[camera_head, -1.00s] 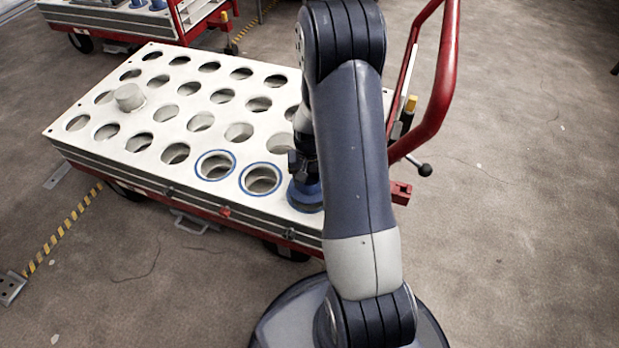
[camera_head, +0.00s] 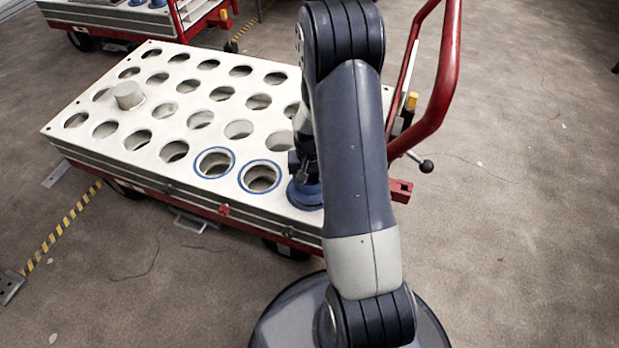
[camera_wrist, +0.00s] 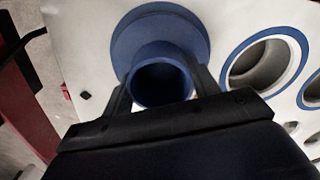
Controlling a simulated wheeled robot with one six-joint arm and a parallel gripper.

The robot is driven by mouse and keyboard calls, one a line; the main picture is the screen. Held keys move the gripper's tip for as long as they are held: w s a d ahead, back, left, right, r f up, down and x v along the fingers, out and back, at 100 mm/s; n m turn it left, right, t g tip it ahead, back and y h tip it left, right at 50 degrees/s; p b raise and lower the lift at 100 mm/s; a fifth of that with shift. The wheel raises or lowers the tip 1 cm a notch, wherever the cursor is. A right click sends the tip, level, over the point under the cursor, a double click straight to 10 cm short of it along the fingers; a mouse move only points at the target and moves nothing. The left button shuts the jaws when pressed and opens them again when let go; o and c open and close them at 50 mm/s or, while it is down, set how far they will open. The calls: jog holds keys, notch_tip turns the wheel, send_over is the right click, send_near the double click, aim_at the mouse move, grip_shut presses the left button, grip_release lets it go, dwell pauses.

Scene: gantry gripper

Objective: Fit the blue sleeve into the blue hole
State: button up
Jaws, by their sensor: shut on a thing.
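The blue sleeve (camera_head: 306,194) is at the near right corner of the white plate (camera_head: 75,95), mostly behind my arm in the head view. In the wrist view its round tube end (camera_wrist: 162,80) faces the camera, with a wider blue disc (camera_wrist: 150,22) beyond it. My gripper (camera_wrist: 162,90) is shut on the tube, one finger on each side. Two blue-rimmed holes, one nearer (camera_head: 260,176) and one farther along (camera_head: 215,163), are empty beside the sleeve; they also show in the wrist view (camera_wrist: 285,62). I cannot tell whether the sleeve sits in a hole; the plate beneath is hidden.
The plate has several rows of empty unmarked holes. A grey cylinder (camera_head: 129,95) stands on its far left part. A red cart handle (camera_head: 440,90) rises behind my arm on the right. Another cart (camera_head: 130,22) stands at the back left. Floor on the right is clear.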

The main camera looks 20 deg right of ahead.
jog(key=shift+f+b, duration=0.65)
jog(key=shift+f, duration=0.25)
jog(key=o, duration=1.2)
notch_tip(320, 180, up, 11)
jog(key=p, duration=0.3)
jog(key=shift+f+p, duration=0.1)
jog(key=shift+p, duration=0.2)
notch_tip(320, 180, down, 11)
jog(key=b, duration=0.3)
jog(key=shift+f+b, duration=0.1)
jog(key=shift+b, duration=0.3)
jog(key=shift+r+p, duration=0.55)
jog(key=shift+r, duration=0.2)
jog(key=shift+f, duration=0.1)
